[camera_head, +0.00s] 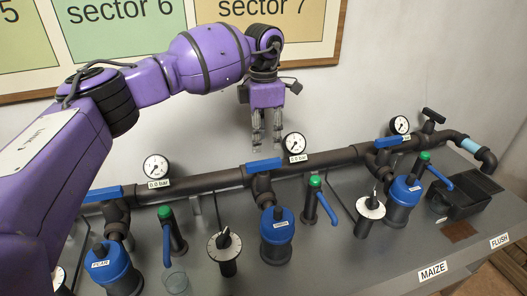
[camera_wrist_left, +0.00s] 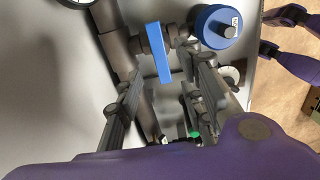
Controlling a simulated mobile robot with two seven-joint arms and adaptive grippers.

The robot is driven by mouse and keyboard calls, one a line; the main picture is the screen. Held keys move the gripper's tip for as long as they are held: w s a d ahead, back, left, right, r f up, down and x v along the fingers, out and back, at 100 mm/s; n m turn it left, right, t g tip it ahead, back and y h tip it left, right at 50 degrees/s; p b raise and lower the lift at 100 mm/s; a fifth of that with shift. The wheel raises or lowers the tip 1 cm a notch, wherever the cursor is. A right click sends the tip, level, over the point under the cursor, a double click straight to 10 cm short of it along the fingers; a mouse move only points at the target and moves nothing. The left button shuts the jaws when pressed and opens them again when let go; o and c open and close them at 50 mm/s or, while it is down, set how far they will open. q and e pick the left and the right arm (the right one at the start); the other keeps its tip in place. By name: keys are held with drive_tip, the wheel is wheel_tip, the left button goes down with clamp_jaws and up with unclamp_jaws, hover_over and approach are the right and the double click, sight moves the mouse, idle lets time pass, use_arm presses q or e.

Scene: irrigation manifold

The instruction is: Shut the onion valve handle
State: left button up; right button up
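Three flat blue handles lie along the dark main pipe: left (camera_head: 102,193), middle (camera_head: 264,165) and right (camera_head: 388,142). In the left wrist view, a blue handle (camera_wrist_left: 158,53) lies crosswise to a short branch pipe and roughly parallel to the main pipe. There my left gripper (camera_wrist_left: 163,110) has its fingers spread, with nothing between the pads. My right gripper is not identifiable.
Blue-capped filters (camera_head: 277,224), green-topped taps with blue levers (camera_head: 326,208) and white dials (camera_head: 225,246) crowd the front of the bench. Pressure gauges (camera_head: 295,144) stand behind the pipe. The wall is close behind.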

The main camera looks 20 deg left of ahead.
use_arm(q)
drive_tip(key=shift+r, duration=2.25)
wheel_tip(320, 180, up, 3)
drive_tip(key=shift+p, duration=0.7)
use_arm(e)
drive_tip(key=shift+w+r+t, duration=0.3)
drive_tip(key=shift+w+r, duration=0.55)
drive_tip(key=shift+r, duration=0.3)
